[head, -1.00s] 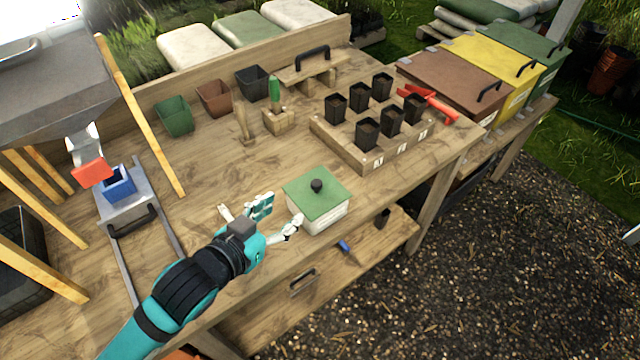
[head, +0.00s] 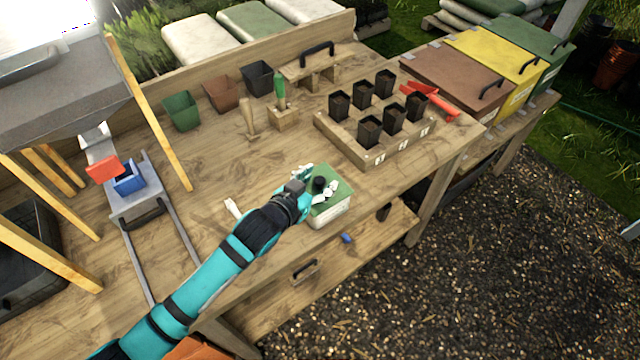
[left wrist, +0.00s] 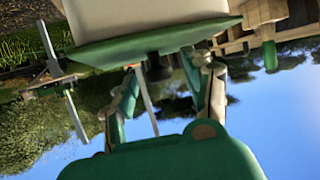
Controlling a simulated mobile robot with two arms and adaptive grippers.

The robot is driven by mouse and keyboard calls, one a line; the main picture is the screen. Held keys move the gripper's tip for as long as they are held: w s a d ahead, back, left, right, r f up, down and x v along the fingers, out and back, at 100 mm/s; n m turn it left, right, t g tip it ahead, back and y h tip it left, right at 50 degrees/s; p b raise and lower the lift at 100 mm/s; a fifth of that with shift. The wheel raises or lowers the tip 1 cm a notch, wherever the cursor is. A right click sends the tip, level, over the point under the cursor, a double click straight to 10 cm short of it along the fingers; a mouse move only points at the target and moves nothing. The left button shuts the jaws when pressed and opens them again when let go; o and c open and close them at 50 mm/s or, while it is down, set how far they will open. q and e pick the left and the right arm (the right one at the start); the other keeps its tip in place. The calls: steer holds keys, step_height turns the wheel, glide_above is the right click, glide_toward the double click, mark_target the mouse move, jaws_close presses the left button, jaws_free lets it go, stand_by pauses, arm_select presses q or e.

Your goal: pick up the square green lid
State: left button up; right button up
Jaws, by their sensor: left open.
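The square green lid (head: 341,191) with a black knob (head: 319,184) sits on a pale square box (head: 330,217) near the bench's front edge. My left gripper (head: 317,182) is over the lid, with its fingers on either side of the knob; the arm partly hides the lid and box. In the left wrist view, which looks upside down, the lid (left wrist: 150,42) spans the top and the knob (left wrist: 158,68) sits between the open fingers (left wrist: 172,70). Whether a finger touches the knob I cannot tell. My right gripper is not in view.
A wooden tray (head: 352,153) with several black pots stands behind the box. A dibber and a green-handled tool in a wooden block (head: 284,119) stand further back. A white object (head: 232,208) lies left of the box. The bench (head: 200,240) is clear around it.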

arm_select(q)
steer(key=shift+c, duration=1.2)
jaws_close()
steer(key=shift+r, duration=0.1)
